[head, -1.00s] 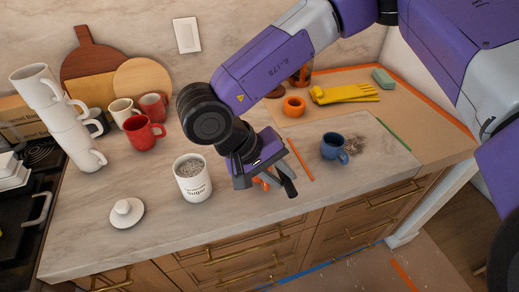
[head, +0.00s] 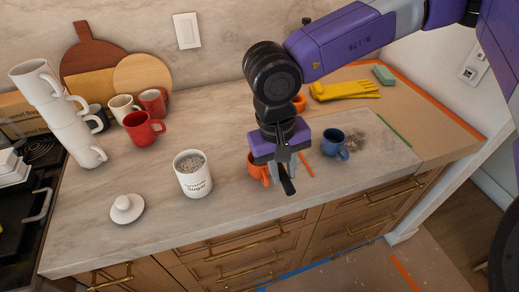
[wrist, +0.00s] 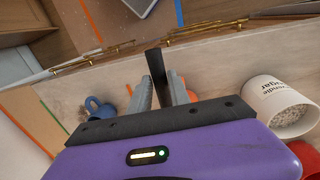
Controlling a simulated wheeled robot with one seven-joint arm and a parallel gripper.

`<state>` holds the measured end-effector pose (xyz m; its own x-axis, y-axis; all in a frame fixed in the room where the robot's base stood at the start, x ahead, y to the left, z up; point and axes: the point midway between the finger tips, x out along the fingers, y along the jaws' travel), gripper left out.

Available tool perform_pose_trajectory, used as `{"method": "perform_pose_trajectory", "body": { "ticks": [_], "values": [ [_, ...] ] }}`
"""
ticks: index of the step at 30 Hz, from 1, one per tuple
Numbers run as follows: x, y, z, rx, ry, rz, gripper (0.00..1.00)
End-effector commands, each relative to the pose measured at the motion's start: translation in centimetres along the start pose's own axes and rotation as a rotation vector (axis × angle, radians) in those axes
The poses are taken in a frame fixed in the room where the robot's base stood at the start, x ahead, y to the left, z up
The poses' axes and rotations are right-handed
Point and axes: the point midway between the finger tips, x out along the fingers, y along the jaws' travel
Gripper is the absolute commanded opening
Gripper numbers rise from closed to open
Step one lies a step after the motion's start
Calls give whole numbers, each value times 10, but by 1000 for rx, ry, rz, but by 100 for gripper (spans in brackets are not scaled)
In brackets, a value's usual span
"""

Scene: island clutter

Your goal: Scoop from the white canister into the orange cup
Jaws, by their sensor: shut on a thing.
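The white canister (head: 193,182), lettered "Sugar", stands open and upright on the counter, full of pale grains; it lies tilted in the wrist view (wrist: 268,95). The orange cup (head: 257,169) stands to its right, partly hidden behind my gripper; a bit of orange shows beside the right finger in the wrist view (wrist: 192,95). My gripper (head: 284,168) is above and in front of the cup. It is shut on a dark, slim handle (wrist: 156,68), which points down toward the counter front in the head view (head: 288,185). Any scoop bowl is hidden.
A white lid (head: 126,208) lies left of the canister. A blue mug (head: 334,145) stands right of my gripper. Red mugs (head: 142,130) and stacked white mugs (head: 75,125) stand at left. Yellow gloves (head: 345,91) lie behind. The front counter between lid and canister is clear.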

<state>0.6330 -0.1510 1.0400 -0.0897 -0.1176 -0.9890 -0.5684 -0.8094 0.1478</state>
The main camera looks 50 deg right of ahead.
Motion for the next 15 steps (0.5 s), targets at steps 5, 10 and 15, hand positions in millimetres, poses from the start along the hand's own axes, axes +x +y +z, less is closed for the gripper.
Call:
{"method": "perform_pose_trajectory", "body": {
  "ticks": [5,10,15],
  "values": [
    [0,0,0,-1,1,-12,0],
    [1,0,0,1,0,-26,0],
    [3,1,0,3,1,-120,0]
  ]
}}
